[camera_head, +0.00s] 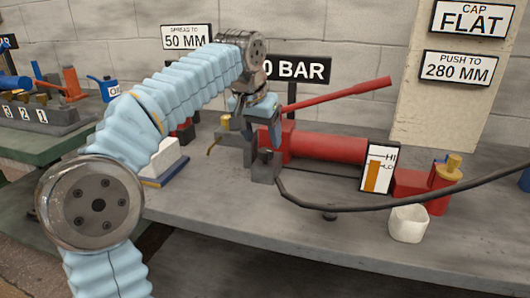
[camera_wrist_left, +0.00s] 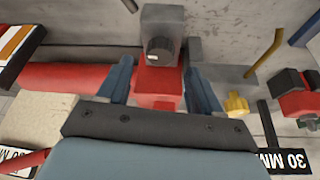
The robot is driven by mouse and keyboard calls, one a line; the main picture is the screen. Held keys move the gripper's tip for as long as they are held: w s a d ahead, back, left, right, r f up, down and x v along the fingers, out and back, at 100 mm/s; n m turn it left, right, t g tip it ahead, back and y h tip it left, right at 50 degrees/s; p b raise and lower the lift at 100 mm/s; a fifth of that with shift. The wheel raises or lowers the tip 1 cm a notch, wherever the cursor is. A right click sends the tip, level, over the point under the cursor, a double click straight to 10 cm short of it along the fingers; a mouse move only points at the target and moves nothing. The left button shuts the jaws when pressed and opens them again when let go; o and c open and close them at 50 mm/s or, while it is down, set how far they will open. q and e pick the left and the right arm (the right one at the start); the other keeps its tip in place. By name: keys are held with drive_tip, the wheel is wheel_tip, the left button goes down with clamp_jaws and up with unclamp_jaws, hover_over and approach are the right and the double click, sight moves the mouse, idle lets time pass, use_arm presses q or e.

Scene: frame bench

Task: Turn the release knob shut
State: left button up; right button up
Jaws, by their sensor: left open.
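A dark round knob (camera_wrist_left: 161,45) with a pale mark, which looks like the release knob, sits on a grey block (camera_wrist_left: 161,14) in the left wrist view. In the head view the grey block (camera_head: 265,167) stands in front of the left end of the red pump (camera_head: 328,146); I cannot make out the knob there. My left gripper (camera_head: 263,130) points down over this end of the pump. In the left wrist view its blue fingers (camera_wrist_left: 160,76) are apart and empty, with the knob just beyond the tips. I cannot tell the knob's turn. My right gripper is out of view.
A red lever (camera_head: 340,94) slants up behind the pump. A gauge card (camera_head: 378,167) stands before it. A black hose (camera_head: 380,208) runs right from the grey block, past a white cup (camera_head: 408,223).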

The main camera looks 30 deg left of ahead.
sight(265, 150)
use_arm(q)
drive_tip(key=x, duration=0.4)
drive_tip(key=shift+w+f+b, duration=0.1)
drive_tip(key=shift+f+b, duration=0.05)
drive_tip(key=shift+b, duration=0.15)
drive_tip(key=c, duration=1.1)
drive_tip(key=shift+o, duration=0.2)
